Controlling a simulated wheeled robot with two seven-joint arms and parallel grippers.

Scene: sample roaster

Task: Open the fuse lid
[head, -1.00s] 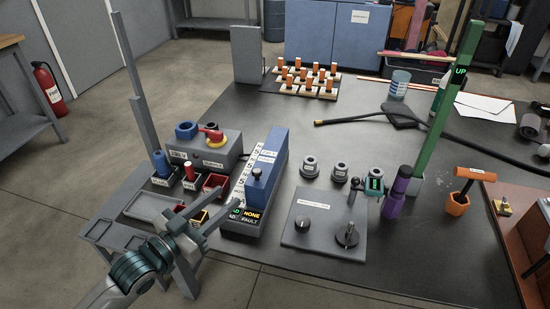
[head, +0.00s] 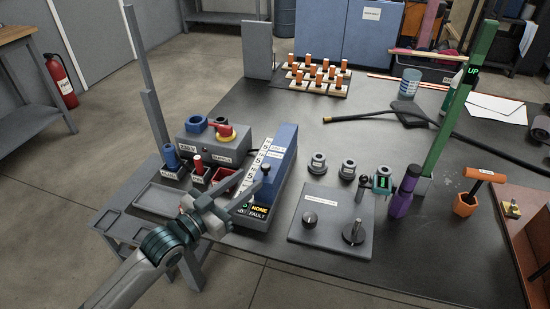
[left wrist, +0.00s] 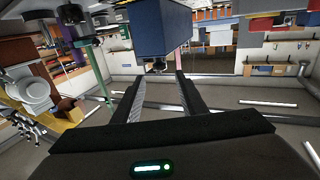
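The fuse box (head: 240,217) stands near the table's left front, with a display showing NONE and FAULT. Its long blue lid (head: 284,150) looks closed and has a dark knob (head: 266,169) at its near end. My left gripper (head: 247,190) is open at the near left of the knob. In the left wrist view, the blue lid (left wrist: 160,30) hangs at the top, and its knob (left wrist: 158,67) appears between the tips of the spread fingers (left wrist: 157,78); contact cannot be told. My right gripper is not in view.
A grey box with a red-yellow switch (head: 222,131) and small bins (head: 222,180) stand left of the fuse box. A grey panel with knobs (head: 328,222) lies to its right. A tall grey post (head: 147,90) rises at the left.

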